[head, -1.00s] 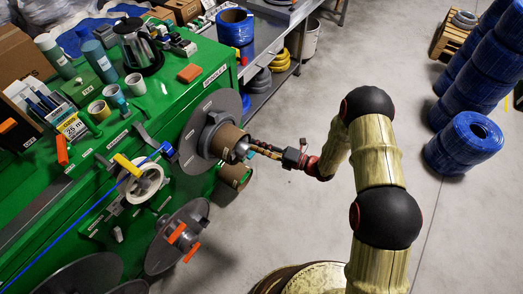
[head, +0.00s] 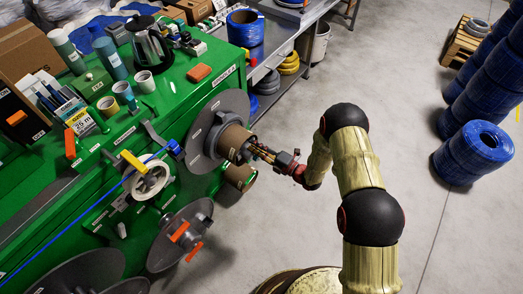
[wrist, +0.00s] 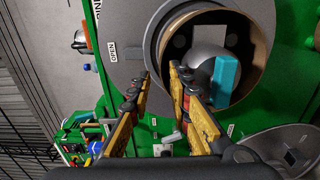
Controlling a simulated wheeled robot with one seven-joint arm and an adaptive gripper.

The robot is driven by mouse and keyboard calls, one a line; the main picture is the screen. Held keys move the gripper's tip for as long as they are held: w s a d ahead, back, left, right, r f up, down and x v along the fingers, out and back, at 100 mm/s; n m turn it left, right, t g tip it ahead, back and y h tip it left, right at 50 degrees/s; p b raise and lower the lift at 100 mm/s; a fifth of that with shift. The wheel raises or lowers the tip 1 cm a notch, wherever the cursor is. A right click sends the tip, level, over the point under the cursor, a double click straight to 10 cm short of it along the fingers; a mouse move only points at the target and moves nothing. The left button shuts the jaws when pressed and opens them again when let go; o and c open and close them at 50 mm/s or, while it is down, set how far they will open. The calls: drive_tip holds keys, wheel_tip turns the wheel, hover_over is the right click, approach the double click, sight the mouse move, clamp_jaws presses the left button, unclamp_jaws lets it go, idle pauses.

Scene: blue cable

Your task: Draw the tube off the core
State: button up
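The brown cardboard tube (head: 235,139) sits around the grey core, against the large grey disc (head: 211,128) on the green bench's front. In the wrist view the tube's open end (wrist: 262,45) faces me, with the grey core (wrist: 205,62) and a light-blue block (wrist: 226,80) inside it. My gripper (head: 253,148) is at the tube's open end in the head view. In the wrist view my gripper (wrist: 164,75) is open, its two yellow-and-black fingers on either side of the tube's left rim. Whether they touch it I cannot tell.
A second brown tube (head: 240,176) hangs just below. A white reel with blue cable (head: 148,181) and a smaller grey disc with orange handles (head: 181,234) are mounted on the bench front. The floor to the right is clear up to the blue cable coils (head: 474,152).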

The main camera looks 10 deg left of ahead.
sight(247, 145)
drive_tip(key=shift+b+x, duration=0.55)
drive_tip(key=shift+x, duration=1.85)
drive_tip(key=c, duration=0.4)
drive_tip(key=shift+s, duration=0.1)
clamp_jaws()
drive_tip(key=shift+r+p, duration=0.3)
drive_tip(key=shift+r, duration=0.2)
drive_tip(key=shift+v, duration=1.05)
idle(1.1)
